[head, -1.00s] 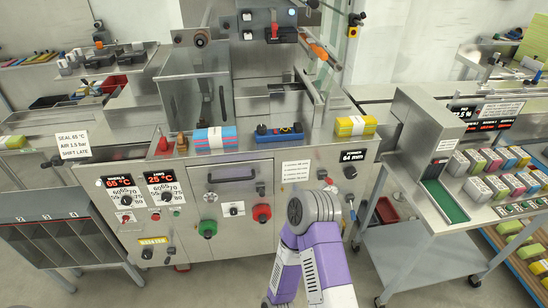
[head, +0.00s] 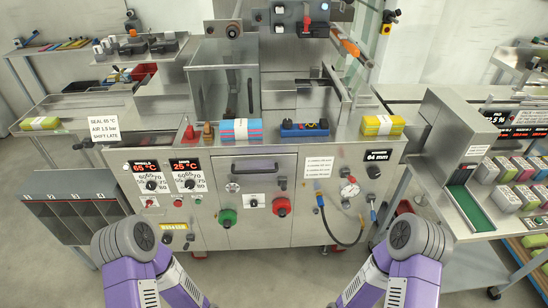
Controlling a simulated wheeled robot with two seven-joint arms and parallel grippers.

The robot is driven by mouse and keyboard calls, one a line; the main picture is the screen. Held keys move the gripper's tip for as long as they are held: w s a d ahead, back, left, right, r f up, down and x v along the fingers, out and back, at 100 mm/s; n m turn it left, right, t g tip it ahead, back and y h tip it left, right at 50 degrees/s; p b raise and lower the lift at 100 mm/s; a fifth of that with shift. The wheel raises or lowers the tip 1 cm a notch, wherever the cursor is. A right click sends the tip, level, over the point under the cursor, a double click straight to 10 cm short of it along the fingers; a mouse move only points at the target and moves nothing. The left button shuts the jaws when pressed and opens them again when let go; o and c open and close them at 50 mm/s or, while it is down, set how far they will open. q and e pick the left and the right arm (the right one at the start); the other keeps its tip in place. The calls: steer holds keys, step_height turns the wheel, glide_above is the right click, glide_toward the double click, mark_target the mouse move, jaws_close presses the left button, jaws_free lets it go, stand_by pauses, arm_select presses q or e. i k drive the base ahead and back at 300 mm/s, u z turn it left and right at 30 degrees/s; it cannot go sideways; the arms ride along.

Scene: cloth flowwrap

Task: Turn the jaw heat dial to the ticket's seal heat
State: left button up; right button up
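The ticket (head: 103,129) at the machine's left reads SEAL 65 °C, AIR 1.5 bar, SHIFT LATE. The jaw heat dial (head: 189,184) is a black knob on a white numbered scale on the left of the front panel. The jaws display (head: 186,166) above it reads 25 °C in red. The dial's exact pointer setting is too small to read. Both my arms show at the bottom of the head view, well below and in front of the panel. Neither gripper is in view, and nothing of mine touches the dial.
The wheels dial (head: 151,185) sits just left, under a display (head: 138,168) reading 65 °C. Green (head: 227,218) and red (head: 281,207) knobs, a gauge (head: 349,190) and a hose (head: 340,239) are on the panel. A compartment bin (head: 75,190) stands at left. Floor between my arms is clear.

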mark_target(190, 184)
steer(key=u, duration=0.25)
steer(key=k, duration=0.45)
steer(key=u, duration=1.4)
steer(key=i, duration=1.1)
steer(key=z, duration=0.2)
